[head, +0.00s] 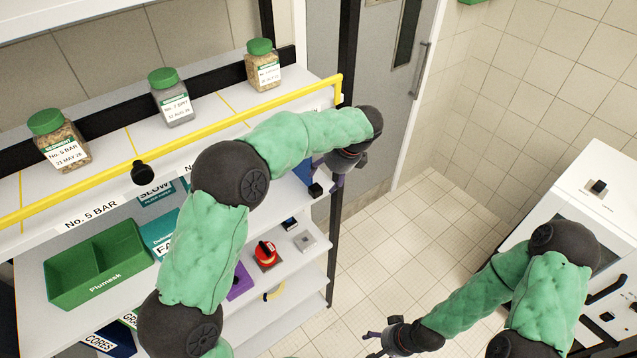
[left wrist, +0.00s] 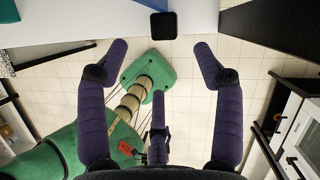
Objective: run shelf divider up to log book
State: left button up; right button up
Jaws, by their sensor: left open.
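My left gripper (head: 322,180) is at the right end of the shelf unit, partly hidden behind its own wrist. In the left wrist view its purple fingers (left wrist: 161,55) are wide apart with nothing between them. A small black block (head: 316,190) is close to the fingers; a black block also shows just beyond the fingertips in the left wrist view (left wrist: 163,26). I cannot tell whether it belongs to the shelf divider. No thing is clearly readable as the log book. My right gripper (head: 372,342) is low at the bottom, over the floor, away from the shelves.
Several green-lidded jars (head: 171,98) stand on the top shelf behind a yellow rail (head: 90,190) with a black knob (head: 142,172). Below are a green bin (head: 95,268) and a red knob (head: 265,252).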

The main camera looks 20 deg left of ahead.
aim_at(317, 189)
pick_arm(q)
jog(key=x, duration=0.4)
jog(key=w+x, duration=0.1)
jog(key=x, duration=0.1)
jog(key=shift+f+p, duration=0.3)
jog(key=shift+s+a+f, duration=0.1)
jog(key=shift+a+f, duration=0.25)
jog(key=shift+f, duration=0.3)
jog(key=shift+a+f, duration=0.1)
jog(key=shift+f, duration=0.3)
jog(key=shift+c, duration=0.3)
grip_shut()
